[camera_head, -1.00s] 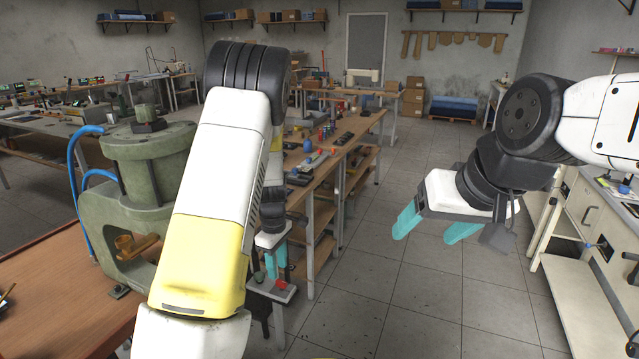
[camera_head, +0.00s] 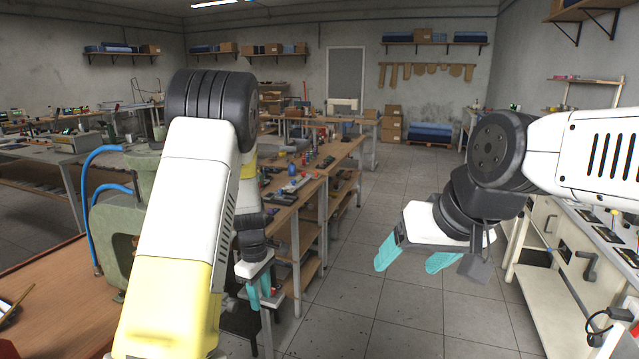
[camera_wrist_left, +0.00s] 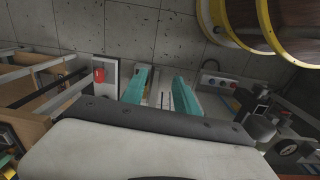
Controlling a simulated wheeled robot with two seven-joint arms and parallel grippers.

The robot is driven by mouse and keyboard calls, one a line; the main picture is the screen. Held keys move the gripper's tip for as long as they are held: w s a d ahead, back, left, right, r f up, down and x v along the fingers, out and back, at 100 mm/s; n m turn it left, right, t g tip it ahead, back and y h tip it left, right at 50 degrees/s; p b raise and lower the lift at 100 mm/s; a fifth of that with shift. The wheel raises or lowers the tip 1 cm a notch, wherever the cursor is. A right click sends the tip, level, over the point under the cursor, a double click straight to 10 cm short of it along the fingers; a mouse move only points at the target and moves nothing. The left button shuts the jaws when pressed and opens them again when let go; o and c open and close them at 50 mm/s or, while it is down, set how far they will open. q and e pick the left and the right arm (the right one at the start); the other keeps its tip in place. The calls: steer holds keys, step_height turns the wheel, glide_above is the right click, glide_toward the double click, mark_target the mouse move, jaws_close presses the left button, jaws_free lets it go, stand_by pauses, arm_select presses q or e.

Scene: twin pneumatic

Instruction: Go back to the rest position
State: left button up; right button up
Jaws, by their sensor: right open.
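My left gripper (camera_head: 264,291) hangs at the end of the white and yellow left arm, low beside the workbench. Its teal fingers point down and look apart. The left wrist view shows the two fingers (camera_wrist_left: 160,92) with a gap and nothing held between them. My right gripper (camera_head: 414,256) is at the right, over the floor aisle. Its two teal fingers are spread and empty, pointing down to the left.
A green press (camera_head: 112,215) with blue hoses stands at the left, partly hidden by my left arm. A wooden bench (camera_head: 300,185) runs behind my left gripper. A white workbench (camera_head: 560,300) is at the right. A red button (camera_wrist_left: 98,75) is near my left fingers. The floor (camera_head: 365,290) between is clear.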

arm_select(q)
steer(key=s+d+r+m+t+h, duration=0.1)
steer(key=s+r+m, duration=0.25)
steer(key=r, duration=0.55)
steer(key=s+d+r+m+t+h, duration=0.1)
steer(key=s+r+m+t, duration=0.1)
steer(key=s+r, duration=0.5)
steer(key=s+r+m+t, duration=0.3)
steer(key=s+r+m, duration=0.5)
steer(key=s+r, duration=0.4)
steer(key=shift+s+a, duration=0.25)
steer(key=shift+s, duration=0.4)
stand_by(3.5)
